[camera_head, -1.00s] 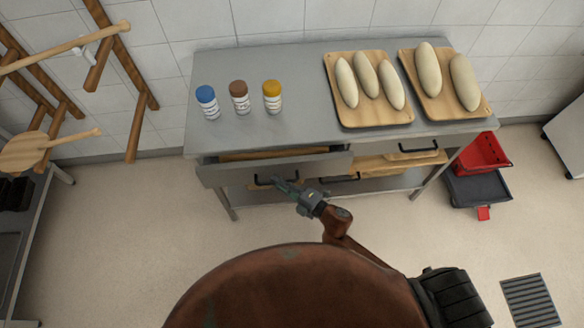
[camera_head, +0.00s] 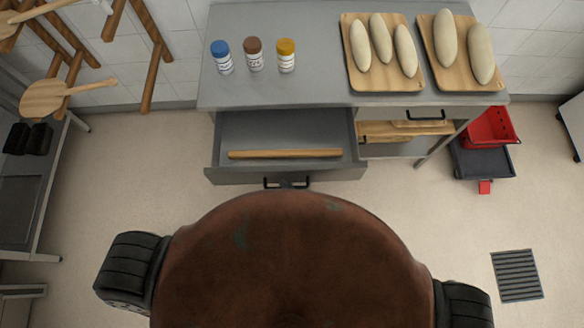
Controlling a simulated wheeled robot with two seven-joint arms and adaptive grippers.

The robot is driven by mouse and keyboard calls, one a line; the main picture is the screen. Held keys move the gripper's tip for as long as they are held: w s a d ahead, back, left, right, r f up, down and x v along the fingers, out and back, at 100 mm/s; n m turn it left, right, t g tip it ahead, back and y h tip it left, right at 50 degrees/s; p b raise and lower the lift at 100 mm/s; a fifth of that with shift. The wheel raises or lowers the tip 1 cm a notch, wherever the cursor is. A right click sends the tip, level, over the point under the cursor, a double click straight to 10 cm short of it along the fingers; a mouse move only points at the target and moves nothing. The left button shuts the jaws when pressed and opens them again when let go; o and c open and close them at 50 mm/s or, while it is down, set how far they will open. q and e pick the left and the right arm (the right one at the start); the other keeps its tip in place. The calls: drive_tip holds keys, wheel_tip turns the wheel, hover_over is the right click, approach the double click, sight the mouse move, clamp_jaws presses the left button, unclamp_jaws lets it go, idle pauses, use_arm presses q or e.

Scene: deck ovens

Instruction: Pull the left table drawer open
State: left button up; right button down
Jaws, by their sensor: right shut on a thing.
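The left table drawer (camera_head: 240,176) is pulled well out from under the grey metal table (camera_head: 300,98), toward me. Its inside is visible. Its black handle (camera_head: 268,183) is at the middle of the drawer front. The tip of my right gripper (camera_head: 288,184) is at this handle and shut on it. The rest of the right gripper and its arm are hidden behind my own brown body. My left gripper is out of view.
A wooden rod (camera_head: 285,154) lies in the drawer. Three capped jars (camera_head: 254,56) and two boards (camera_head: 385,84) with pale loaves stand on the table. The right drawer (camera_head: 400,115) is shut. A red crate (camera_head: 488,128) stands at the right.

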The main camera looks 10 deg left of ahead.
drive_tip(key=shift+s, duration=0.1)
drive_tip(key=c, duration=2)
unclamp_jaws()
drive_tip(key=shift+d, duration=0.1)
drive_tip(key=v, duration=1.2)
